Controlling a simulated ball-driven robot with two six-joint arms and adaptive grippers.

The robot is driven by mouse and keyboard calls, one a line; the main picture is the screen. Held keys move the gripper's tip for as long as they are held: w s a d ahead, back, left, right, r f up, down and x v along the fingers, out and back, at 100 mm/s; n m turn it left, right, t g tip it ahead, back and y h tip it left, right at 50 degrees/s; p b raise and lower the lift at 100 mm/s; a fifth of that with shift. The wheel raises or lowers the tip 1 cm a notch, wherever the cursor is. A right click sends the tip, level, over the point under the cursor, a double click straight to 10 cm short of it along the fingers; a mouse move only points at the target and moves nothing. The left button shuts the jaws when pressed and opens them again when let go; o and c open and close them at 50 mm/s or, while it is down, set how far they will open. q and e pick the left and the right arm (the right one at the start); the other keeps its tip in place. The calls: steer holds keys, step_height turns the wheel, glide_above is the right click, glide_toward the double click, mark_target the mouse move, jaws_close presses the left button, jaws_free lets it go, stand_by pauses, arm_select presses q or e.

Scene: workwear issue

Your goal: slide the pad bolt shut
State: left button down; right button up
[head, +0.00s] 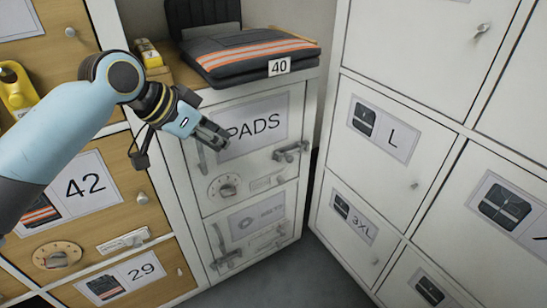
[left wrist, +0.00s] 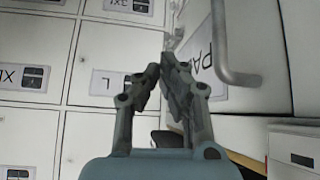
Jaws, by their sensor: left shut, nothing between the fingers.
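The PADS door (head: 272,108) is the upper door of a white cabinet and looks closed in its frame. The metal pad bolt (head: 291,151) is at this door's right edge; I cannot tell how far it is slid. In the left wrist view the bolt (left wrist: 174,40) shows small and blurred beyond the fingertips. My left gripper (head: 222,140) is shut and empty, in front of the door's left part, left of the bolt and apart from it. It also shows in the left wrist view (left wrist: 165,62). My right gripper is in neither view.
A bar handle (left wrist: 232,55) stands out from the PADS door, near my left gripper. A round dial (head: 224,186) sits lower on it. Folded dark workwear (head: 235,62) lies on the cabinet top. White lockers (head: 390,175) stand right, wooden drawers (head: 100,190) left.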

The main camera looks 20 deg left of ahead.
arm_select(q)
steer(key=shift+w+a+r, duration=0.2)
steer(key=shift+w+r, duration=0.15)
steer(key=shift+w, duration=0.2)
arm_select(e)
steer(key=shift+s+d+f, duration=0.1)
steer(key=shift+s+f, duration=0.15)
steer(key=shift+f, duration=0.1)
arm_select(q)
steer(key=w+r+b+x, duration=0.1)
steer(key=b+x, duration=1)
steer(key=x, duration=1.2)
steer(key=shift+w+d+f, duration=0.25)
steer(key=shift+w, duration=0.15)
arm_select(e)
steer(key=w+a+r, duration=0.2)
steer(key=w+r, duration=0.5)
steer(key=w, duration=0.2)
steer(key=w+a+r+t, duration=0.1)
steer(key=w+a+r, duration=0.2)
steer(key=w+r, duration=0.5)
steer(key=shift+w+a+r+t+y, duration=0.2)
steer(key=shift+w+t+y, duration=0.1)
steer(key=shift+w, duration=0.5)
